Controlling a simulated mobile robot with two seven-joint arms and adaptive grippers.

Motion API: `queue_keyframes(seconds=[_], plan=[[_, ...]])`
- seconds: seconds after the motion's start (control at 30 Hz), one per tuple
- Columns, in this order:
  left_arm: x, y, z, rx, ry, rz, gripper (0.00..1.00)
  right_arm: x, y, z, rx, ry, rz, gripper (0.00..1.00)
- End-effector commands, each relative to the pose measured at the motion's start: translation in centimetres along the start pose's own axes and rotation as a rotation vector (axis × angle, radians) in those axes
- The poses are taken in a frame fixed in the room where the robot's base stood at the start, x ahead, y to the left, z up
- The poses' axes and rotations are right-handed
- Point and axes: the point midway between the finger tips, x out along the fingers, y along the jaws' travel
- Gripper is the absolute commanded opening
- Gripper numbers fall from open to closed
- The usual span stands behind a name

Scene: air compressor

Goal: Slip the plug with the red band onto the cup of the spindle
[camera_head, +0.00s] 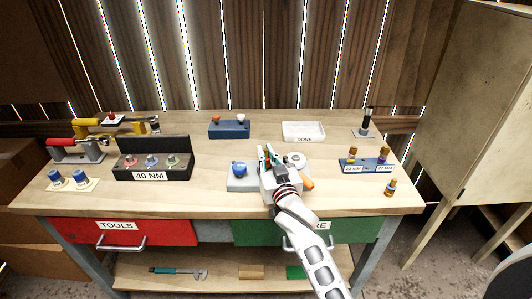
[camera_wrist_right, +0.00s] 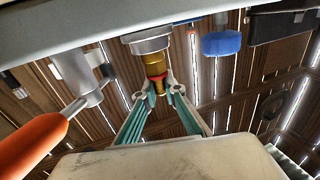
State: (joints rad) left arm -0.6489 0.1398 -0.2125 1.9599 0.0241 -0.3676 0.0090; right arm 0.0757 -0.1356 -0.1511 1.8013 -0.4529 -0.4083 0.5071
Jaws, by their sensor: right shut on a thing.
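My right gripper (camera_head: 268,155) is over the grey fixture (camera_head: 240,185) at the middle front of the bench. In the right wrist view its teal fingers (camera_wrist_right: 158,95) are shut on the brass plug with the red band (camera_wrist_right: 156,66). The plug's end meets a silver cup (camera_wrist_right: 148,42), which I take to be the spindle's. I cannot tell whether the plug is inside the cup or only against it. In the head view the gripper hides the plug and cup. My left gripper is not in view.
The fixture has a blue knob (camera_head: 239,168) and an orange handle (camera_head: 307,183) close beside the gripper. A blue block (camera_head: 362,166) with brass plugs and a loose plug (camera_head: 390,188) are at right. A DONE tray (camera_head: 303,130) stands behind. The 40 NM box (camera_head: 178,175) is left.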

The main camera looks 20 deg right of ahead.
Motion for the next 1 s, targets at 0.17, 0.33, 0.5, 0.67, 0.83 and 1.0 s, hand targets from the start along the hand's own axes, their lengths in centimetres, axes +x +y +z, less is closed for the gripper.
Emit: queue_keyframes(seconds=[0.17,0.33,0.5,0.67,0.83,1.0], plan=[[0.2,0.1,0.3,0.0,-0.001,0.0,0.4,0.0,0.0,0.5,0.0,0.0,0.0,0.0],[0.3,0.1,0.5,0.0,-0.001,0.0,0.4,0.0,0.0,0.9,0.0,0.0,0.0,0.0],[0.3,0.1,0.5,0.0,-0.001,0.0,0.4,0.0,0.0,0.8,0.0,0.001,0.0,0.3],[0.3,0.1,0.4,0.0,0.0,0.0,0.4,0.0,0.0,0.8,0.0,0.0,0.0,0.3],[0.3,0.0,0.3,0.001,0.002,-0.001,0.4,-0.1,0.0,0.9,0.0,-0.001,0.0,0.3],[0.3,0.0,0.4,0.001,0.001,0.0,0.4,-1.6,0.0,1.0,0.0,-0.001,0.0,0.3]])
